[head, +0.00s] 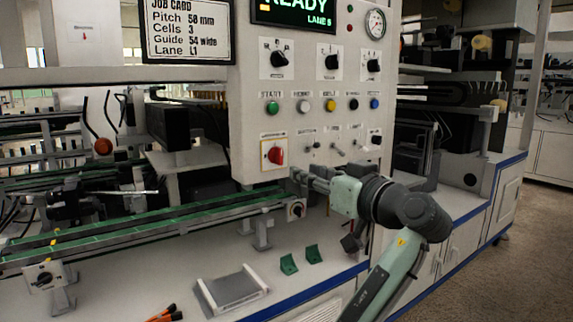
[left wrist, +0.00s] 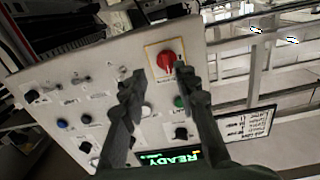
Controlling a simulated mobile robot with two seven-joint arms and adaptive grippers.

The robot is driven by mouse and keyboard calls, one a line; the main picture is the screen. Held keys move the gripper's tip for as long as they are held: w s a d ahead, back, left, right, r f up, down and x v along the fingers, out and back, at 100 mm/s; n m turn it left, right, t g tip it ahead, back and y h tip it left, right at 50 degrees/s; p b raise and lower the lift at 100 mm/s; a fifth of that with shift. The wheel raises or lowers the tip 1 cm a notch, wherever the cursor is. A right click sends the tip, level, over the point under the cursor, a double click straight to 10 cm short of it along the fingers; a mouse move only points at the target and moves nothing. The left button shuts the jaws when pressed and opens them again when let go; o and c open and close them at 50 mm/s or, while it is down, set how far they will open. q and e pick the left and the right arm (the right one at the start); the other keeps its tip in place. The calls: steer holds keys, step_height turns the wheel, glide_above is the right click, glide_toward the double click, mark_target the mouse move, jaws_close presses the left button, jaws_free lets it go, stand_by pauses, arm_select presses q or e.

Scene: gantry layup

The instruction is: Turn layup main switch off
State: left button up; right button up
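The main switch is a red rotary knob (head: 276,155) on a yellow-framed plate, low on the left of the white control panel (head: 255,110). It also shows in the left wrist view (left wrist: 166,60), where the panel appears upside down. My left gripper (head: 299,176) is in front of the panel, a little right of and below the red knob in the head view. In the left wrist view its two fingers (left wrist: 160,80) are apart with nothing between them. The red knob appears just beyond the fingertips, nearer the right finger; contact cannot be seen. My right gripper is not in view.
Above the knob are a row of coloured buttons, including a green one (head: 272,107), several black selectors and a READY display (head: 293,14). Small toggles sit right of the knob. A green-topped rail (head: 150,222) runs below. A grey tray (head: 232,288) and green brackets (head: 289,264) lie on the bench.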

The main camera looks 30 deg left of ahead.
mark_target(281, 157)
arm_select(q)
steer(key=shift+n, duration=0.4)
steer(key=a, duration=0.2)
steer(key=w+a+r+p, duration=0.1)
steer(key=a, duration=0.3)
steer(key=shift+w+r, duration=0.35)
steer(key=shift+w+a, duration=0.3)
steer(key=shift+a, duration=0.3)
steer(key=shift+f, duration=0.1)
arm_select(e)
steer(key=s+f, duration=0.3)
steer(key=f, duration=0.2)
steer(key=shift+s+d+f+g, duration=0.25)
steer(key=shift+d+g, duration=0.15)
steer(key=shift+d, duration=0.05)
arm_select(q)
jaws_close()
